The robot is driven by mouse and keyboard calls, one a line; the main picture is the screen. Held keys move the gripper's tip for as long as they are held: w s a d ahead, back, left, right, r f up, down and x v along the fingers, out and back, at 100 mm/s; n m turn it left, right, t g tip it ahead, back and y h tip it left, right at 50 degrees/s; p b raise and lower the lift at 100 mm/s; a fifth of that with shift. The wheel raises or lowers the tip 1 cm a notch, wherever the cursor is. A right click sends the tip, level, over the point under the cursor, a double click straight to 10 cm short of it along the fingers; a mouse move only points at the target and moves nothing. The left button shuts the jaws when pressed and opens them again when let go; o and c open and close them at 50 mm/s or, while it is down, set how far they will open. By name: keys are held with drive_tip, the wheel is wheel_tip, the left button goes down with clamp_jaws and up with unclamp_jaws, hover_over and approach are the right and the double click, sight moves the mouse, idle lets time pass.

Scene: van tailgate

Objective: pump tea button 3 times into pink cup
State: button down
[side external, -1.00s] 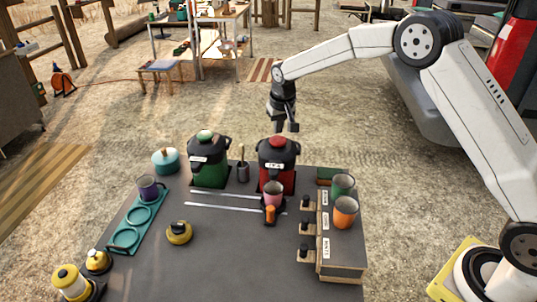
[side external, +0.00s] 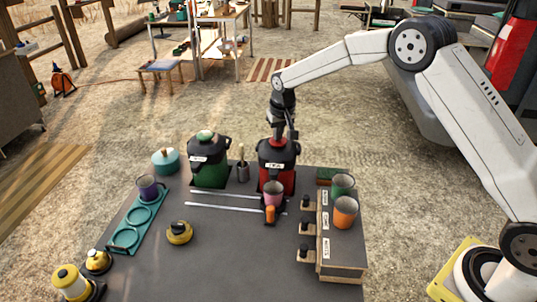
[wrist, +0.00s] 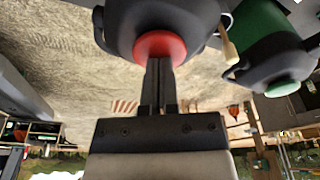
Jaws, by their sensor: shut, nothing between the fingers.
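The tea dispenser (side external: 284,178) is red with a black lid and stands at the back of the dark table. Its red top button shows in the wrist view (wrist: 160,46). The pink cup (side external: 273,187) stands at the front of this dispenser, low down. My gripper (side external: 286,136) points down over the lid and hides most of the button in the side view. In the wrist view my gripper (wrist: 158,63) is shut and empty, with its fingertips at the button. I cannot tell whether they press it.
A green dispenser (side external: 208,172) stands to the left, with a grey holder (side external: 243,173) between the two. Green (side external: 342,182) and orange (side external: 346,207) cups stand on the wooden box at right. A purple cup (side external: 147,186) is in the teal rack (side external: 124,237). The front middle is clear.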

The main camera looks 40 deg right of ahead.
drive_tip(key=shift+f, duration=0.85)
drive_tip(key=shift+r, duration=1.95)
drive_tip(key=shift+r, duration=0.1)
drive_tip(key=shift+r, duration=1.9)
drive_tip(key=shift+s, duration=0.1)
